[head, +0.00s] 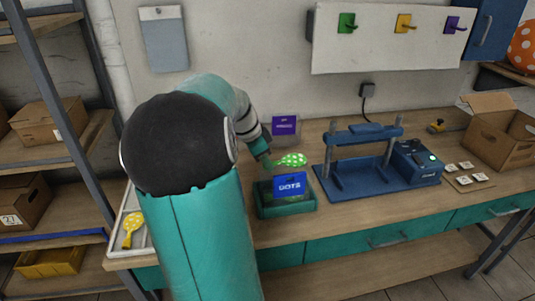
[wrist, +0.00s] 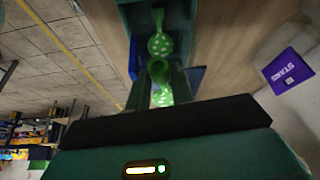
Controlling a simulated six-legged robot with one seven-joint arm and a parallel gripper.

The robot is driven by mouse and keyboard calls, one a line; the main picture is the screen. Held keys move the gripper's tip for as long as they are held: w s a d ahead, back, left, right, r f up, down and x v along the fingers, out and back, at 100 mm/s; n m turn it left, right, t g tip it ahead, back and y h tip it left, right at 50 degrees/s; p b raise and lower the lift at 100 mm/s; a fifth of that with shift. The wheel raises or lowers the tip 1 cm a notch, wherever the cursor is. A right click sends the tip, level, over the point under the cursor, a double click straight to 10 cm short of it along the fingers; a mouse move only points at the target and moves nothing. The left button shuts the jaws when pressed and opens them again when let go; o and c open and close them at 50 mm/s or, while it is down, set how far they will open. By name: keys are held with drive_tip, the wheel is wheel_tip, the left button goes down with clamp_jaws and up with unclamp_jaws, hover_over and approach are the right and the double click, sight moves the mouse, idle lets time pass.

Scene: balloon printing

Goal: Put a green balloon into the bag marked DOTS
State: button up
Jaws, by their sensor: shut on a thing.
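A green balloon (head: 291,160) with pale dots is held by its narrow end in my gripper (head: 267,162). It is above the back of an open green bin (head: 262,212) with a blue label reading DOTS (head: 289,186), and apart from it. In the wrist view, two green dotted shapes show near my gripper (wrist: 160,82), one farther out (wrist: 160,45) and one nearer (wrist: 162,97). I cannot tell which of them is the held balloon. The bin's inside is mostly hidden by the label.
A purple-labelled holder (head: 285,127), reading STARS in the wrist view (wrist: 288,70), stands behind. A blue press (head: 350,180) is to the right, with an open cardboard box (head: 500,140) beyond. A yellow dotted balloon (head: 132,230) lies in a pale tray (head: 122,245) at left.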

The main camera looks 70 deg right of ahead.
sight(268, 183)
drive_tip(key=shift+s+d+f, duration=0.1)
drive_tip(key=shift+f, duration=3.95)
drive_tip(key=o, duration=0.8)
drive_tip(key=shift+o, duration=0.2)
drive_tip(key=shift+r, duration=0.1)
drive_tip(key=shift+r, duration=6.45)
